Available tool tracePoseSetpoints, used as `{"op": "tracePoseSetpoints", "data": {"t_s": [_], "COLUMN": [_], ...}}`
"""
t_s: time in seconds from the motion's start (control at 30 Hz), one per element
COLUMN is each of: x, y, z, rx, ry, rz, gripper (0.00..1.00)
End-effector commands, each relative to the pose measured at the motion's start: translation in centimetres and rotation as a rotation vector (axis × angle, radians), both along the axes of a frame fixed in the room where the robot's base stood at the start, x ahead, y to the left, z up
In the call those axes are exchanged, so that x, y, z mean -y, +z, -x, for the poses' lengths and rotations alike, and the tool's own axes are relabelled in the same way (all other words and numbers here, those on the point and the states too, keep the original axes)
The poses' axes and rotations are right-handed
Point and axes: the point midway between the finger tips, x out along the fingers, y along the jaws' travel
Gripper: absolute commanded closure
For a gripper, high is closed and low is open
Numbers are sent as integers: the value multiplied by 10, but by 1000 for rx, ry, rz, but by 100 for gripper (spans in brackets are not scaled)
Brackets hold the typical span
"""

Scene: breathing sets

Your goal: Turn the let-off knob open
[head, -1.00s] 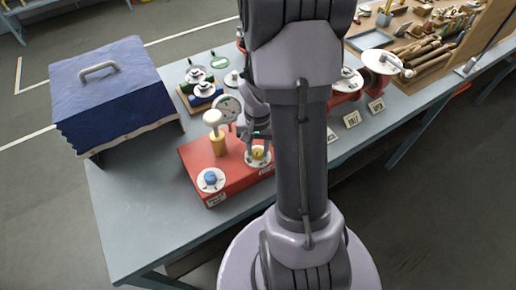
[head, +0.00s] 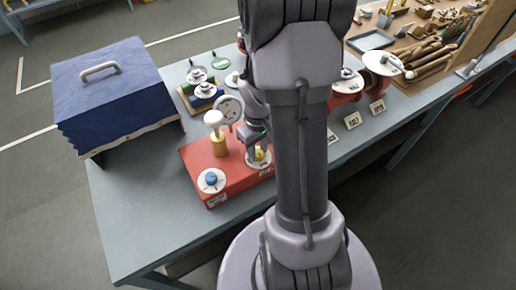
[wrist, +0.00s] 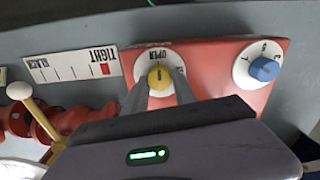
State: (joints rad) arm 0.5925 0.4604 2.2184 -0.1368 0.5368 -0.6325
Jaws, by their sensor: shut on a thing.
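A red box (head: 232,178) on the bench carries two round white dials. The dial towards its right side has a yellow knob (wrist: 160,77), and its plate (wrist: 144,60) reads OPEN in the wrist view. My gripper (wrist: 163,90) is shut on this yellow knob, one finger on each side. In the head view my gripper (head: 257,146) reaches down over the knob and partly hides it. The other dial has a blue knob (head: 211,178), standing apart from my gripper. It also shows in the wrist view (wrist: 264,69).
A blue covered case (head: 115,85) is at the left. A scale card (wrist: 72,66) reading TIGHT and red fittings (wrist: 75,122) lie beside the box. The front left bench is clear.

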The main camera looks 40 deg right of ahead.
Motion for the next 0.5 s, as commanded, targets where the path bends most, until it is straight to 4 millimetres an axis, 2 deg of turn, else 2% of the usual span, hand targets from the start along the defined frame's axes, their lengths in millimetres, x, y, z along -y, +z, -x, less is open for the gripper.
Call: {"op": "tracePoseSetpoints", "data": {"t_s": [0.5], "x": [0], "y": [1], "z": [-1], "rx": [3], "ry": [62], "rz": [2], "gripper": [100]}}
